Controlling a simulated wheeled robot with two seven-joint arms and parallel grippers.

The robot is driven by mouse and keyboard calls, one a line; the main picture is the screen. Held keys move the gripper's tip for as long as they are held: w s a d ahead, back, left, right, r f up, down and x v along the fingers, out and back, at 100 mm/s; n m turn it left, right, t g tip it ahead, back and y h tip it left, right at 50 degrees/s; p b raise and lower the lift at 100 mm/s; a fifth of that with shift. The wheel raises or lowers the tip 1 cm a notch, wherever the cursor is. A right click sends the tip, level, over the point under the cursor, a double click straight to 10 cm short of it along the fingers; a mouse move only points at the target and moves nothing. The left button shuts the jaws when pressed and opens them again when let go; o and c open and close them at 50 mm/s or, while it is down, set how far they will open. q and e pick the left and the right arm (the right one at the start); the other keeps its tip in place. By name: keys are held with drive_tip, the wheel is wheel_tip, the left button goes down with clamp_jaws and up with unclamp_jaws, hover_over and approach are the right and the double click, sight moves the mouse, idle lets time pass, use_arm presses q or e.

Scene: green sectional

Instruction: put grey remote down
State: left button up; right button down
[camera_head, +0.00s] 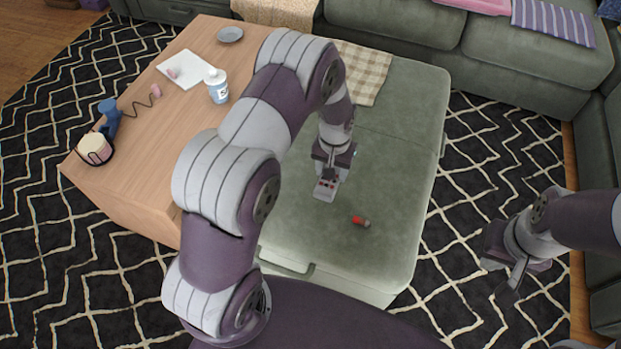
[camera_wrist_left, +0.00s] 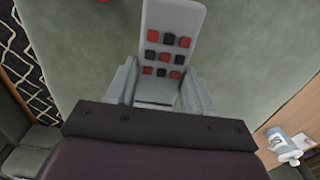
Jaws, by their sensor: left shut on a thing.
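The grey remote (camera_head: 325,190), with red and black buttons, is held in my left gripper (camera_head: 329,176) over the green ottoman (camera_head: 390,180). In the left wrist view the remote (camera_wrist_left: 170,45) sits between the two fingers of the left gripper (camera_wrist_left: 158,95), which touch its sides. The remote's far end is free. I cannot tell how high it is above the ottoman. My right gripper (camera_head: 502,279) is open and empty over the patterned rug at the right.
A small red and grey object (camera_head: 361,221) lies on the ottoman near the remote. A checkered cloth (camera_head: 362,72) lies at its back. The wooden table (camera_head: 150,190) at left holds a white bottle (camera_head: 216,86), a plate (camera_head: 230,34) and other items. The ottoman's right side is clear.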

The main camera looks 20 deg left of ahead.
use_arm(q)
drive_tip(key=b, duration=0.1)
hover_over(310, 183)
wheel_tip(310, 183, down, 4)
drive_tip(key=shift+w, duration=0.1)
wheel_tip(310, 183, down, 4)
drive_tip(key=shift+r+b, duration=0.15)
drive_tip(key=shift+b, duration=0.75)
drive_tip(key=shift+f, duration=0.25)
drive_tip(key=shift+r, duration=0.15)
drive_tip(key=o, duration=1.1)
